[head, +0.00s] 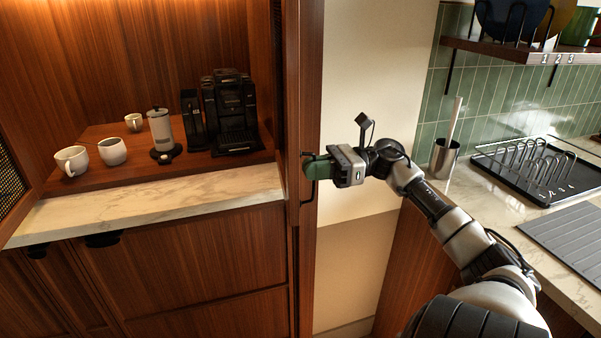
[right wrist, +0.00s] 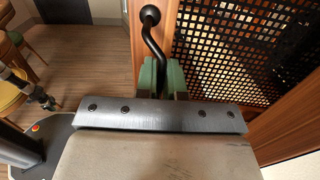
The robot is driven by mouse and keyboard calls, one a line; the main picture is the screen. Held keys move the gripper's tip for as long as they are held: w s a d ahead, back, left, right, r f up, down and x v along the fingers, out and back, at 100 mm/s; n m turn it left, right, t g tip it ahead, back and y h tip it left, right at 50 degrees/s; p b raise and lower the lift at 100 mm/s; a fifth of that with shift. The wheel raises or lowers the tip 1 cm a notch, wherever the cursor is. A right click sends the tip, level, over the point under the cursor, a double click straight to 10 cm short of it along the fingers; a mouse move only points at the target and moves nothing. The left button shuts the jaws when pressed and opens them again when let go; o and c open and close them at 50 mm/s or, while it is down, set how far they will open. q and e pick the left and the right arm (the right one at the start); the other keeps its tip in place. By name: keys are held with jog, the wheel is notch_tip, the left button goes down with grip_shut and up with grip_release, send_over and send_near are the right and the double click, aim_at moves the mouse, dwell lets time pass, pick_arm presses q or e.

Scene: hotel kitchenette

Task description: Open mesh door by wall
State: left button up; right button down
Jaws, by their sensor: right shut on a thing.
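The mesh door by the wall (head: 306,80) stands swung out from the cabinet, seen nearly edge-on in the head view. A narrow strip of its mesh shows there. In the right wrist view its perforated metal panel (right wrist: 245,40) fills the upper right, beside a wooden frame. A black bar handle (head: 306,198) is on the door. My right gripper (head: 316,168) is shut on it; its green fingers close around the handle (right wrist: 153,40) in the right wrist view. The gripped part of the handle is hidden between the fingers.
The open cabinet holds a black coffee machine (head: 231,110), a French press (head: 161,132) and white cups (head: 112,151). Another mesh door (head: 9,180) stands at the far left. A pale wall (head: 375,75) and a counter with a dish rack (head: 540,168) are on the right.

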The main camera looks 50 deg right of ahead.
jog(key=shift+s+d, duration=0.1)
jog(key=shift+d, duration=0.1)
jog(key=c, duration=1.3)
grip_release()
jog(key=b+v, duration=0.2)
jog(key=v, duration=0.8)
jog(key=shift+s+d, duration=0.2)
jog(key=shift+d, duration=0.15)
